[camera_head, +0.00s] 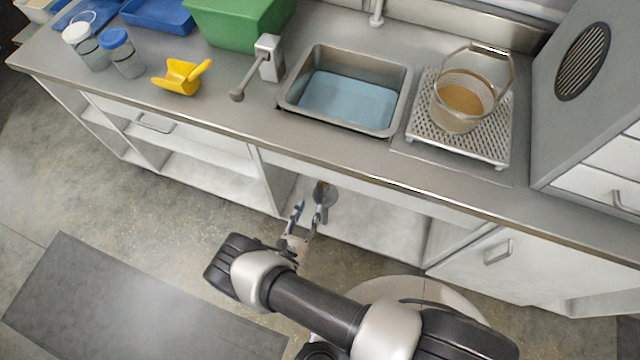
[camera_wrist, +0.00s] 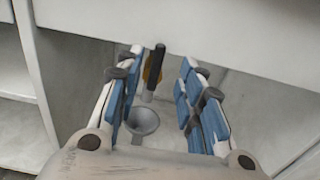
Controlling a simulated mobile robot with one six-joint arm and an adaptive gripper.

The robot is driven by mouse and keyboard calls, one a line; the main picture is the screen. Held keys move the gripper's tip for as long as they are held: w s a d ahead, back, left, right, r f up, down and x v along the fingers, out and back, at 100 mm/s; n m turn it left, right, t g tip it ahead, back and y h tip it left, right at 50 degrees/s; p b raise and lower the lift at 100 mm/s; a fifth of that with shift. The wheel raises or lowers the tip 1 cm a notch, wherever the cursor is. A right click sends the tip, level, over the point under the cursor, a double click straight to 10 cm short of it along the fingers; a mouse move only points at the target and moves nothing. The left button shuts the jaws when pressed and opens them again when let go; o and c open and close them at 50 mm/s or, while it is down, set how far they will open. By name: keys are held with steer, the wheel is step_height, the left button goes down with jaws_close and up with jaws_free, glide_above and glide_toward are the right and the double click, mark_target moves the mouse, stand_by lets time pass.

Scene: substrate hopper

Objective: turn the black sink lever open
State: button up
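The black lever (camera_wrist: 156,66) stands upright in the wrist view, with a small yellow part behind it. It lies between my gripper's fingertips in the picture; I cannot tell how far ahead it is. A grey round funnel or drain cup (camera_wrist: 143,119) shows below it. My gripper (camera_wrist: 161,58) is open, with blue pads on both fingers, and holds nothing. The sink (camera_head: 347,99) above holds bluish water. The lever is not clear in the head view.
The counter's front edge (camera_head: 345,177) overhangs the bay. On top are a grey lever block (camera_head: 268,58), yellow scoop (camera_head: 180,78), green bin (camera_head: 232,24), lidded jars (camera_head: 124,55) and a bucket (camera_head: 461,101) on a perforated stand.

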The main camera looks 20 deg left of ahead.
mark_target(319, 186)
steer(key=w, duration=0.3)
steer(key=w+b, duration=0.1)
steer(key=w, duration=0.6)
steer(key=shift+w+d, duration=0.1)
steer(key=shift+d, duration=0.3)
jaws_close()
